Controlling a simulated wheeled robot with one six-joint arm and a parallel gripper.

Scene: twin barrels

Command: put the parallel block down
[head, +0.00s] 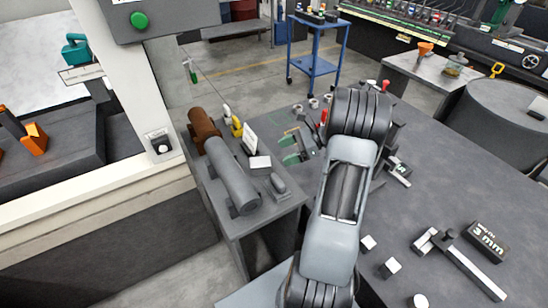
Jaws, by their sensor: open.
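I cannot pick out the parallel block for certain. Small pale blocks lie on the grey bench top (440,205): one block (368,243) just right of my arm, another block (390,267) nearer the front. A black block marked 3 mm (487,240) stands farther right. A flat pale piece (260,162) lies beside the grey cylinder (232,177) on the left. My arm rises through the middle of the view and bends over the bench.
A caliper-like tool (462,262) lies at right. A brown cylinder (203,127) lies behind the grey one. Green tools (293,158) lie left of my arm. A white-framed machine (140,90) stands at left, a blue cart (316,62) behind. The bench's right middle is mostly clear.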

